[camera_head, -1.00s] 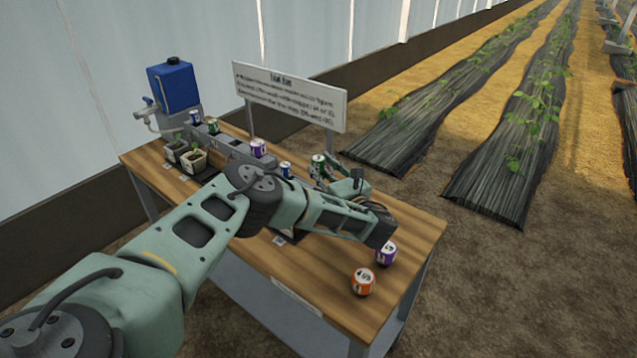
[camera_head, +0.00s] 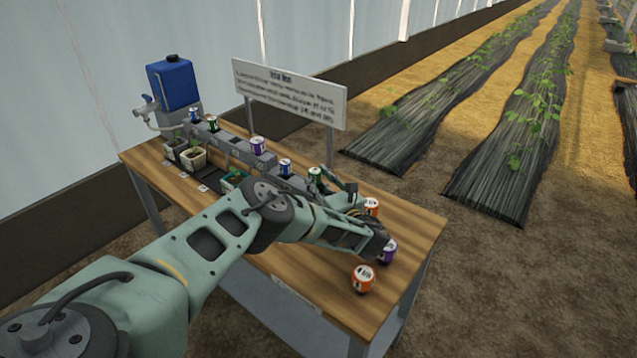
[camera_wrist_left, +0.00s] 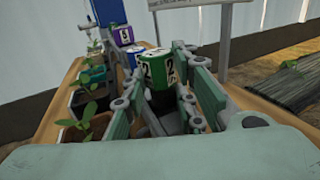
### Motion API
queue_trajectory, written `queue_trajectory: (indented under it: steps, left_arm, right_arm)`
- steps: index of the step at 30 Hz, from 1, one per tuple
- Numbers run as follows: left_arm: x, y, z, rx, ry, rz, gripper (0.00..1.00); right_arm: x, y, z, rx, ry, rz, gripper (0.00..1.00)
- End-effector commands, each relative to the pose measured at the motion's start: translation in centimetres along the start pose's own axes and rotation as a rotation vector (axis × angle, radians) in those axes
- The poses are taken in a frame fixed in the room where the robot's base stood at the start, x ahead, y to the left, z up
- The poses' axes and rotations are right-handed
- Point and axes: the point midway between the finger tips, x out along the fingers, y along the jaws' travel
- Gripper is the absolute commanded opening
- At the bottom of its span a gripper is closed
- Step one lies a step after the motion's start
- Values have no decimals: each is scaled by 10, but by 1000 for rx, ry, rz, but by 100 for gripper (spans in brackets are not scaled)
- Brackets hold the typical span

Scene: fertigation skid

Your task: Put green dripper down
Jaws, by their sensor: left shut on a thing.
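The green dripper (camera_head: 315,175) is upright at the right end of the grey rail (camera_head: 232,148). My left gripper (camera_head: 326,188) is shut on it. In the left wrist view the green dripper (camera_wrist_left: 167,68) shows a white band with the number 2, between the two fingers. Its underside is hidden by the fingers, and I cannot tell whether it touches the rail. My right gripper is not in view.
A purple can (camera_head: 257,146) and a blue can (camera_head: 285,167) stand along the rail. Orange cans (camera_head: 363,279) and a purple can (camera_head: 388,251) stand at the table's right end.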

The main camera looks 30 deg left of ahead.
Motion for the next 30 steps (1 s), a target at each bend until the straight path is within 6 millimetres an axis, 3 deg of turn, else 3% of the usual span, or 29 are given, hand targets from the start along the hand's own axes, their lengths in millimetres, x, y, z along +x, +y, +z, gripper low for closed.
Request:
queue_trajectory:
  steps: [7,8,13,23,28,30]
  left_arm:
    - [-1,0,-7,3,6,-3,5]
    - [-1,0,-8,3,7,-3,29]
    - [-2,0,-9,5,10,-5,44]
    - [-3,-1,-10,7,14,-9,45]
    - [-4,-2,8,6,13,-11,45]
    - [-18,-2,1,7,16,-12,45]
  right_arm:
    - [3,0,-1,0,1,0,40]
    - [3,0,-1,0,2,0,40]
    - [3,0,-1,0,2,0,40]
    - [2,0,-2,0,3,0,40]
    - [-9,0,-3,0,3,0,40]
    - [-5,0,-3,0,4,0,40]
